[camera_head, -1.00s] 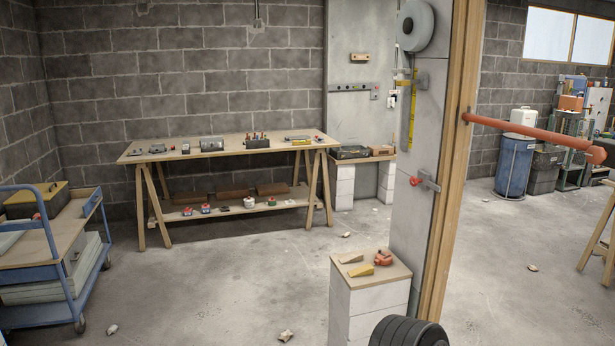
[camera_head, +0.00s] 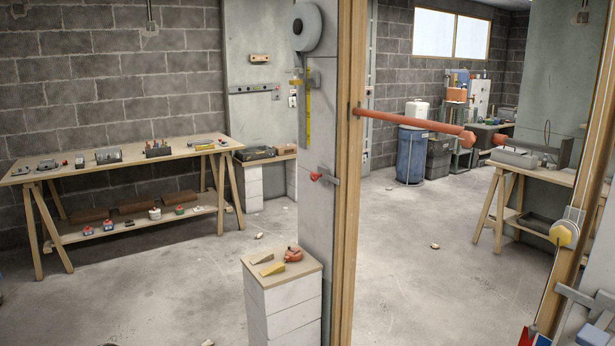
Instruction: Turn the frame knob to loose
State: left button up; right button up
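A round yellow knob or wheel (camera_head: 565,234) is on the right wooden post (camera_head: 580,215), near the right edge. I cannot tell which one is the frame knob, and no loose marking is readable. An orange-red pipe (camera_head: 415,122) reaches from the left post to the right across the opening. Neither of my grippers is in view.
A white block pedestal (camera_head: 285,307) with wedges and a red item stands before the left post. A trestle workbench (camera_head: 115,160) is at the back left. Another bench (camera_head: 545,174), a blue barrel (camera_head: 411,153) and shelves are beyond the opening.

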aim_at(314, 176)
jog(key=i+j+z, duration=0.1)
jog(key=i, duration=0.35)
jog(key=i+j+z, duration=0.1)
jog(key=i, duration=0.35)
jog(key=i+j+z, duration=0.1)
jog(key=i, duration=0.4)
jog(key=i+j+z, duration=0.1)
jog(key=i+j, duration=0.15)
jog(key=i, duration=0.15)
jog(key=i+j+z, duration=0.1)
jog(key=i+j, duration=0.15)
jog(key=i, duration=0.2)
